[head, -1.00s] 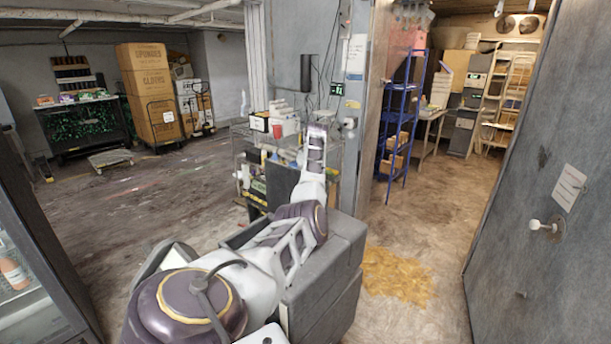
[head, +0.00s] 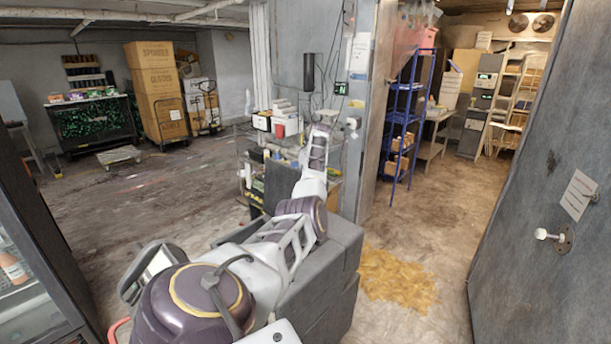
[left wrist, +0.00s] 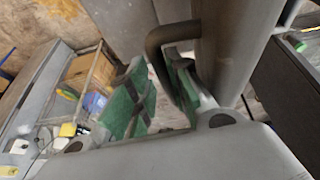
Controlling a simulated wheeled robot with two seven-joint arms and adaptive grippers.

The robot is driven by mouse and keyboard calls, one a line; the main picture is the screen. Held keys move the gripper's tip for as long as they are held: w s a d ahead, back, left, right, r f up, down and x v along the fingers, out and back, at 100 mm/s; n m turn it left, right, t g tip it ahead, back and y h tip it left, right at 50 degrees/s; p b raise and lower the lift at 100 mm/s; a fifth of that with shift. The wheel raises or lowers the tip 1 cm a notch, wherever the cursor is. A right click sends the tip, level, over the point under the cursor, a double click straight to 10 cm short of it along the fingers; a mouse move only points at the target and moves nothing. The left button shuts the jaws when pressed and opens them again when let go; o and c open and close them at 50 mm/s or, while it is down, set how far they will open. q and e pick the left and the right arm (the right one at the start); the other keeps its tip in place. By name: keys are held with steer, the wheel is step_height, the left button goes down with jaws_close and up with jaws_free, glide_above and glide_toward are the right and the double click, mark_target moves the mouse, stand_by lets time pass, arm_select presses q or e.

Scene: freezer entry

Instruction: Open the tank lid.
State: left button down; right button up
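My left gripper (left wrist: 165,90) shows in the left wrist view, with green pads on its two fingers. The fingers stand apart, with a gap between the pads. A dark curved handle (left wrist: 158,48) comes from a grey body (left wrist: 228,50) and bends down close to the right finger; I cannot tell whether they touch. In the head view a white and purple arm of mine reaches forward past a grey boxy body (head: 330,272). No gripper shows there. I cannot tell for sure which grey body is the tank, and no raised lid is visible.
A wire shelf (head: 340,158) with bottles and boxes stands just ahead. A grey door (head: 535,190) is at the right, and blue shelving (head: 408,120) stands beyond the doorway. A yellow patch (head: 397,277) lies on the floor. Floor at the left is mostly clear.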

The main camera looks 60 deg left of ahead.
arm_select(q)
steer(key=shift+w+d+f, duration=0.2)
steer(key=shift+w+f, duration=0.55)
steer(key=shift+w, duration=0.05)
arm_select(e)
steer(key=shift+w+f, duration=0.1)
steer(key=shift+w, duration=0.55)
steer(key=shift+s, duration=0.2)
arm_select(q)
steer(key=c, duration=1.6)
jaws_free()
steer(key=shift+o, duration=0.6)
steer(key=shift+w+a+f, duration=0.1)
steer(key=shift+w+f, duration=0.05)
steer(key=shift+f, duration=0.05)
steer(key=shift+a+r, duration=0.1)
steer(key=shift+a, duration=0.2)
arm_select(e)
steer(key=shift+w+a, duration=0.1)
steer(key=shift+a, duration=0.1)
